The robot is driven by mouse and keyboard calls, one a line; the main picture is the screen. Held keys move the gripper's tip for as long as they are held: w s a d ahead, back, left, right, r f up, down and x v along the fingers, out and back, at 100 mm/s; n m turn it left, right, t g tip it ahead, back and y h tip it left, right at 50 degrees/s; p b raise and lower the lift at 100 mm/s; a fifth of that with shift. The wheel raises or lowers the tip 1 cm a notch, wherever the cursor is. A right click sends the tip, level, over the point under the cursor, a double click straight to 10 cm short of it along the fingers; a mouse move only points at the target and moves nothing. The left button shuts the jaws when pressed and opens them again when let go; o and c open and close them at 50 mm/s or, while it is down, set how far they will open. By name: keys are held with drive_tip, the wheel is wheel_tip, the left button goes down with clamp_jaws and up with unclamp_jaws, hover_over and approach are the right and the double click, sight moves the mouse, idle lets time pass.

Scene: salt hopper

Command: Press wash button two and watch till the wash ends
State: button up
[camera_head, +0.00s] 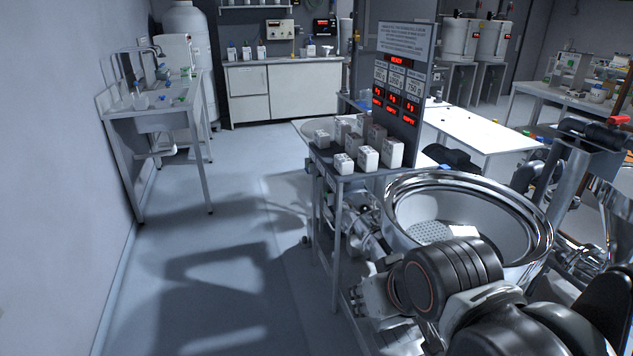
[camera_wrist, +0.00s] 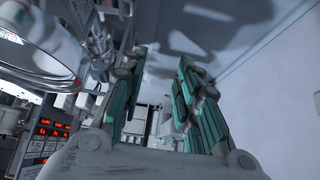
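My gripper (camera_wrist: 162,60) shows in the wrist view with its two teal-padded fingers apart and nothing between them. No wash button can be made out in either view. A display panel (camera_head: 403,50) with a printed notice and several red readouts stands at the back of a small stand; its red readouts also show at the lower left of the wrist view (camera_wrist: 50,130). The shiny steel hopper bowl (camera_head: 400,190) is right of centre in the head view, partly hidden by my arm. Its rim also shows at the upper left of the wrist view (camera_wrist: 35,60).
Several white blocks (camera_head: 368,157) stand on the stand's top. A sink bench (camera_head: 150,115) is along the left wall, and a cabinet counter (camera_head: 290,95) is at the back. A white table (camera_head: 480,133) lies behind the panel. The floor (camera_head: 225,200) left of the stand is clear.

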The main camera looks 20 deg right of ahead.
clamp_jaws()
idle(1.1)
